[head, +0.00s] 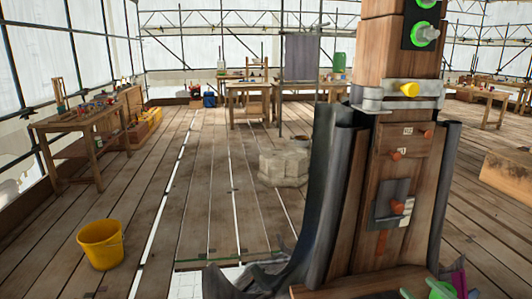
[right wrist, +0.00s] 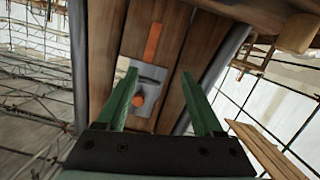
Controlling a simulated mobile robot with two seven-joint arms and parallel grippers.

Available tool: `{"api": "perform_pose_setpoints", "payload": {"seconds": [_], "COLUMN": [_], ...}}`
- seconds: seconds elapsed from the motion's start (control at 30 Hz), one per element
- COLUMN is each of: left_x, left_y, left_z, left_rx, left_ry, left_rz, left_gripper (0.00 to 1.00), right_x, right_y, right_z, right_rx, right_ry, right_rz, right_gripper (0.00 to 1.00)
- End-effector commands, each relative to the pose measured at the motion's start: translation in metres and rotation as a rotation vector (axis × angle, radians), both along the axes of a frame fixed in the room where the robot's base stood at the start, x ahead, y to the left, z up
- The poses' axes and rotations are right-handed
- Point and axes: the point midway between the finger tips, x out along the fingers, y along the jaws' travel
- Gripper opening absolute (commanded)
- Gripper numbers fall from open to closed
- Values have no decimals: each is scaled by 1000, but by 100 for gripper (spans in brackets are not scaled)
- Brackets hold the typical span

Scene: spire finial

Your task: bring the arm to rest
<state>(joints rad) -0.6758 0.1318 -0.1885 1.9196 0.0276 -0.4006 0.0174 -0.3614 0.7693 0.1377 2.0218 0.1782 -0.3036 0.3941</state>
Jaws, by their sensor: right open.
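My right gripper (right wrist: 158,80) is open and empty in the right wrist view, its two green fingers well apart. A wooden post (head: 367,180) stands ahead, with orange knobs, a metal collar and a yellow knob. The right gripper points at its face, where a grey plate (right wrist: 150,78) with an orange knob shows beyond the fingers, apart from them. In the head view the right gripper (head: 424,291) shows only as green parts at the bottom right edge, low in front of the post. My left gripper is not in view.
Dark sheeting (head: 328,190) flanks the post. A yellow bucket (head: 100,246) stands on the plank floor at left. A pale stone block (head: 284,167) lies behind the post. Workbenches (head: 70,125) stand further back. The floor at left centre is clear.

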Motion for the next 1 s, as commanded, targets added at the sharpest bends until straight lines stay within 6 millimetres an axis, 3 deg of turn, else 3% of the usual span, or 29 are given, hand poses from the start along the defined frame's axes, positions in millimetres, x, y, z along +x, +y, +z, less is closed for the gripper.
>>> {"api": "perform_pose_setpoints", "payload": {"seconds": [0.03, 0.1, 0.2, 0.3, 0.4, 0.5, 0.6, 1.0], "left_x": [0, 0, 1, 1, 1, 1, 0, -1], "left_y": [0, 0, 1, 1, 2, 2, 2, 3], "left_z": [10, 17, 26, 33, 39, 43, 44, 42], "left_rx": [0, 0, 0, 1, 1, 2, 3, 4], "left_ry": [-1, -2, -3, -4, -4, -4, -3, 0], "left_rz": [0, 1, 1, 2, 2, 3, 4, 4], "left_gripper": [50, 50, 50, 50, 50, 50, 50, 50], "right_x": [-17, -41, -81, -122, -156, -180, -193, -196], "right_y": [13, 36, 75, 119, 160, 191, 208, 214], "right_z": [-33, -77, -129, -168, -192, -204, -210, -212], "right_rx": [29, 50, 80, 111, 137, 156, 166, 168], "right_ry": [73, 165, 289, 399, 483, 538, 566, 574], "right_rz": [-9, -12, -3, 15, 37, 56, 69, 74], "right_gripper": [69, 69, 69, 69, 69, 69, 69, 69]}}
